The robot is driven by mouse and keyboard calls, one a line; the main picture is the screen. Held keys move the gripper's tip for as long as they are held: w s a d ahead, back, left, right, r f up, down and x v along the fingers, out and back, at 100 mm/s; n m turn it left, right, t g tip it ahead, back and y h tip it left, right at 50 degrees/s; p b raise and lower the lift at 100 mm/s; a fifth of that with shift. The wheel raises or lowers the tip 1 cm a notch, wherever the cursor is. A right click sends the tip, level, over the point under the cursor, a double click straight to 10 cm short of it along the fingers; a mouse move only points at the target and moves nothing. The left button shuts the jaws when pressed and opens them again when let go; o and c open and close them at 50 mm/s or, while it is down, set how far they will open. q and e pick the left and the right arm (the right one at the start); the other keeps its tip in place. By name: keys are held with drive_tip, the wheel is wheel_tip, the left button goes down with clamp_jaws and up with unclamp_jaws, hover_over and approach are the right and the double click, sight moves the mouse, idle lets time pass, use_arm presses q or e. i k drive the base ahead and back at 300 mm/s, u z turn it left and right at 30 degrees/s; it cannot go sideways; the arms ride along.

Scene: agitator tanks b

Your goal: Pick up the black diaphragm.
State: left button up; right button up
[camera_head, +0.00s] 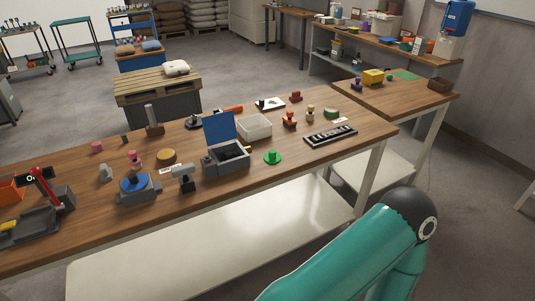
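I cannot pick out the black diaphragm with certainty at this size. A small dark piece (194,123) lies near the back of the long wooden workbench (230,181), behind the grey box with a raised blue lid (219,126). A black tray (330,135) with pale pieces in it lies at the bench's right end. Neither of my grippers is in view. Only a teal link of one of my arms, with a dark joint, shows at the lower right, in front of the bench.
A white open bin (254,127), a green knobbed piece (272,157), a blue-topped grey fixture (138,189) and a grey clamp-like piece (184,178) crowd the bench. A red-handled device (42,182) stands at left. A second table (405,97) stands at right.

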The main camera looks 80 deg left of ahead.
sight(228, 155)
drive_tip(key=z, duration=0.1)
drive_tip(key=i, duration=1)
drive_tip(key=u, duration=1.6)
drive_tip(key=i, duration=0.3)
drive_tip(key=u, duration=2.7)
drive_tip(key=k, duration=0.45)
drive_tip(key=u, duration=0.4)
drive_tip(key=i, duration=1.55)
drive_tip(key=z, duration=0.45)
